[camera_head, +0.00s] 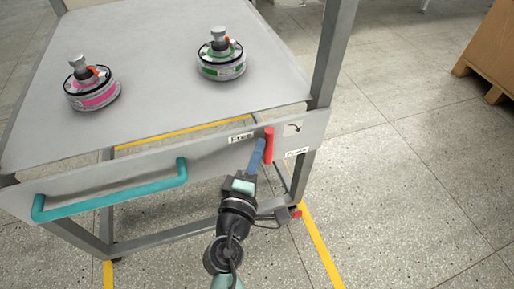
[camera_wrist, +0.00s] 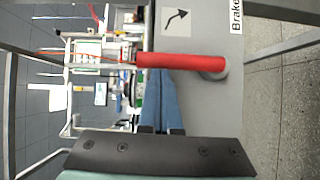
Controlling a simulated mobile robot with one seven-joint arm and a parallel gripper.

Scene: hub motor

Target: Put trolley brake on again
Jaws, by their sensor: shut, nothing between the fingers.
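The trolley (camera_head: 180,35) has a grey front panel with a red brake lever (camera_head: 268,145) near its right end. The lever stands upright, between the label "Free" (camera_head: 240,137) on its left and the label "Brake" (camera_head: 297,152) at lower right. In the wrist view the red lever (camera_wrist: 180,61) runs across the picture from its round pivot, with the "Brake" label (camera_wrist: 236,18) above right. My gripper (camera_head: 260,143) is shut and empty, its blue fingers (camera_wrist: 158,100) close beside the lever on the "Free" side. Whether they touch it, I cannot tell.
A pink-banded hub motor (camera_head: 95,98) and a green-banded one (camera_head: 222,72) stand on the trolley top. A teal handle (camera_head: 110,192) sticks out at the panel's left. Yellow lines (camera_head: 322,245) mark the floor.

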